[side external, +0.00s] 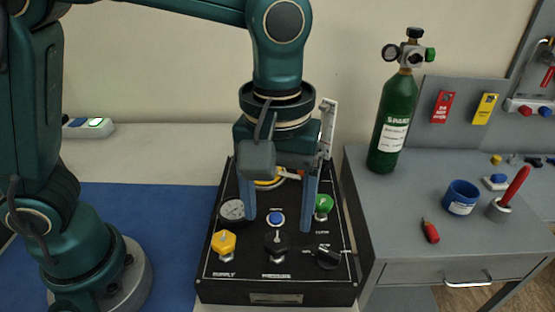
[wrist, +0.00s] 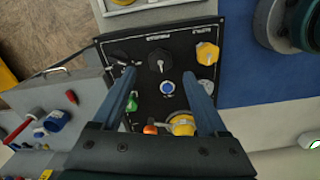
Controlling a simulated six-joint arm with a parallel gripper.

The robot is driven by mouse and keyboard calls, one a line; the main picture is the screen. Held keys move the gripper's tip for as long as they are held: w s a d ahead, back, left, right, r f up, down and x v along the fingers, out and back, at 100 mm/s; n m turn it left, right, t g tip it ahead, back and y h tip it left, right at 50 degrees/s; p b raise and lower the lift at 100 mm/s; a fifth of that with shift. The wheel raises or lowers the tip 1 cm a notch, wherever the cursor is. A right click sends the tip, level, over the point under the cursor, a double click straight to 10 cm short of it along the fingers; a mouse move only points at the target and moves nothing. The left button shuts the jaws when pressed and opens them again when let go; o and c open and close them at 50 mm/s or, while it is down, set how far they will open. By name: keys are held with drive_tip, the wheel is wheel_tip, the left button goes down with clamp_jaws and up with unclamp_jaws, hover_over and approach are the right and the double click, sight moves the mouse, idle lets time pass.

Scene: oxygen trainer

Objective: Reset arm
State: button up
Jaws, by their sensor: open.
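The oxygen trainer panel (side external: 325,291) is a black sloped box. My gripper (side external: 278,226) hangs over it with two blue fingers apart and nothing between them. The blue button (side external: 276,217) and black middle knob (side external: 277,242) show between the fingers. A yellow supply knob (side external: 223,243) and round gauge (side external: 232,210) are at the left. A green knob (side external: 323,206) and black selector (side external: 329,257) are at the right. In the wrist view, the open fingers (wrist: 158,75) point at the panel, with a yellow round part (wrist: 182,124) between their bases. Fingertip contact is unclear.
A green oxygen cylinder (side external: 394,122) stands upright on the grey cabinet (side external: 400,222) at right. A blue cup (side external: 461,197), a red-handled tool in a holder (side external: 511,190) and a small red item (side external: 430,230) are there too. A blue mat (side external: 150,205) lies left of the panel.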

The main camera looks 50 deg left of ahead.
drive_tip(key=shift+w+a+r, duration=0.2)
drive_tip(key=a+r+n+t, duration=0.1)
drive_tip(key=a+r+t, duration=0.1)
drive_tip(key=a+r, duration=0.25)
drive_tip(key=s+a+f+m+t, duration=0.3)
drive_tip(key=s+a+m, duration=0.3)
drive_tip(key=a+m, duration=0.1)
drive_tip(key=shift+s+a+t, duration=0.25)
drive_tip(key=shift+a+t, duration=0.05)
drive_tip(key=shift+a, duration=0.25)
